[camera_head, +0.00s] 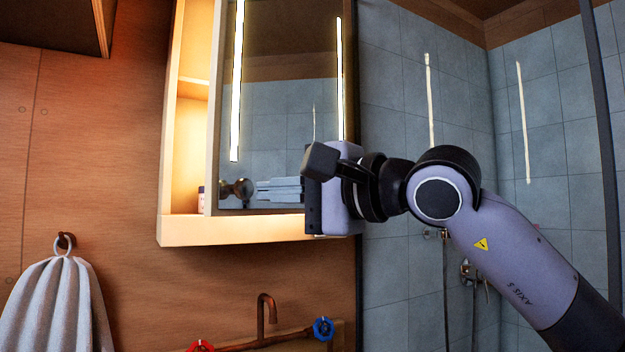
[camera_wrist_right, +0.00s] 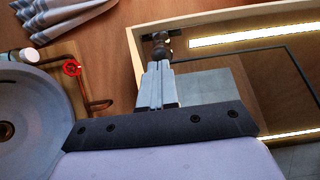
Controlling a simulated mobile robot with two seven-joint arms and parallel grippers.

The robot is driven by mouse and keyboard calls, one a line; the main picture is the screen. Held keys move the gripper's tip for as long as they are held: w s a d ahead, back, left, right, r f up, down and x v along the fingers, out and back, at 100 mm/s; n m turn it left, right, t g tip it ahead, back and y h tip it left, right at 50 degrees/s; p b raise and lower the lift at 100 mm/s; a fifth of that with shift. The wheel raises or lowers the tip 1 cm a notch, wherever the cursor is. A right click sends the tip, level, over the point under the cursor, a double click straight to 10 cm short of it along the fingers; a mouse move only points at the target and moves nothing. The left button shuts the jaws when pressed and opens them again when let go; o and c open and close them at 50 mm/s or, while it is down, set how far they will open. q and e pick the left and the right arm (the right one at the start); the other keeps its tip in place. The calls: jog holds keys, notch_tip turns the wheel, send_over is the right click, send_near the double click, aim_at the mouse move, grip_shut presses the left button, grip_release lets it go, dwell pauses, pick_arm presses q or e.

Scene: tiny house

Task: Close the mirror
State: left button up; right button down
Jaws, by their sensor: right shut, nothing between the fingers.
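The mirror (camera_head: 275,120) is the door of a wooden wall cabinet (camera_head: 180,232). It stands partly open, with the lit shelves showing past its left edge. A dark metal knob (camera_head: 240,189) sits low on the mirror near that edge; it also shows in the right wrist view (camera_wrist_right: 159,42). My right gripper (camera_head: 260,190) is in front of the lower mirror, its fingers pointing left toward the knob. In the right wrist view the fingers (camera_wrist_right: 159,68) are together and empty, with tips close to the knob; I cannot tell whether they touch. My left gripper is out of view.
A grey towel (camera_head: 60,305) hangs on a hook at the lower left. A copper tap (camera_head: 267,308) with red and blue handles is below the cabinet. A tiled shower (camera_head: 400,270) is at the right. A small bottle (camera_head: 201,199) stands inside the cabinet.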

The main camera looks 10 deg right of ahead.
jog(key=shift+w+a, duration=0.5)
jog(key=shift+a, duration=0.05)
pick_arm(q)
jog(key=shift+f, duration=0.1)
